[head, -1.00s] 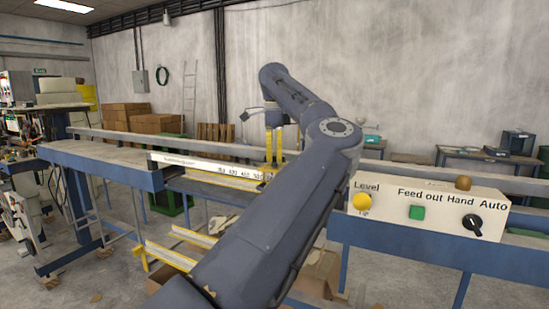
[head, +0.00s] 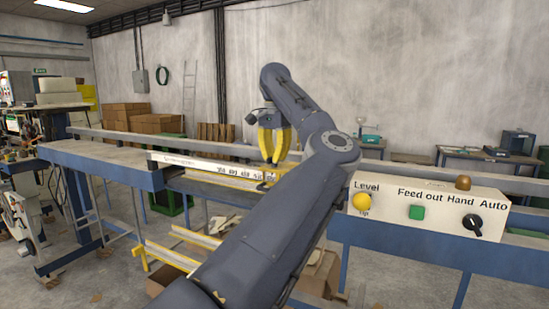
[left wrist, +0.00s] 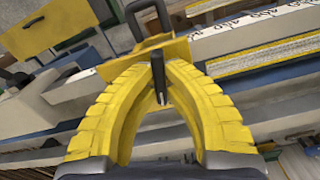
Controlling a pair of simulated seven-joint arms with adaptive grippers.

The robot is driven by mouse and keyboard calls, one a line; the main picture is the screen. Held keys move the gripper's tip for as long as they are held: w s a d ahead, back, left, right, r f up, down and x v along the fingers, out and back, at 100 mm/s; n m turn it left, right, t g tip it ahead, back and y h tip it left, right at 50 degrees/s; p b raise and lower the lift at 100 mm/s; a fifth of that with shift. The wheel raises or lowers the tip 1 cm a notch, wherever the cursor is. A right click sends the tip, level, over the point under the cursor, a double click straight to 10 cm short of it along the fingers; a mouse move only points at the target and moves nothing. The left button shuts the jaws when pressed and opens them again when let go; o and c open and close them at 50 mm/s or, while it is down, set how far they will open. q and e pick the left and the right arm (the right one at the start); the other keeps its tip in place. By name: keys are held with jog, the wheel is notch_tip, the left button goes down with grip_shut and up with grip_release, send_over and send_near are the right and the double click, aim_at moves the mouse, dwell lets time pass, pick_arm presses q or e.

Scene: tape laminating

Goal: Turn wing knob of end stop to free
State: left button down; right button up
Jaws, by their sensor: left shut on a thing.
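My left gripper (head: 272,160) points down at the numbered rule of the bench, and its yellow fingers meet at the tips. In the left wrist view the left gripper (left wrist: 158,68) is shut on a slim dark piece, which appears to be the wing knob (left wrist: 159,84). The end stop shows there as a yellow plate (left wrist: 118,67) just beyond the fingertips, with a black loop handle (left wrist: 148,16) above it. The fingers cover part of the knob, so its exact turn cannot be told. My right gripper is not in view.
The white numbered rule (head: 200,166) runs along the bench (head: 110,163). A control box (head: 440,205) with a yellow button, green button and black switch stands at the right. Yellow-edged rails (head: 180,258) lie low in front. Cartons (head: 127,112) stand behind.

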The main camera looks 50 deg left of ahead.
pick_arm(q)
jog(key=shift+n, duration=1.2)
jog(key=c, duration=1.5)
grip_release()
jog(key=shift+o, duration=0.2)
notch_tip(320, 180, up, 12)
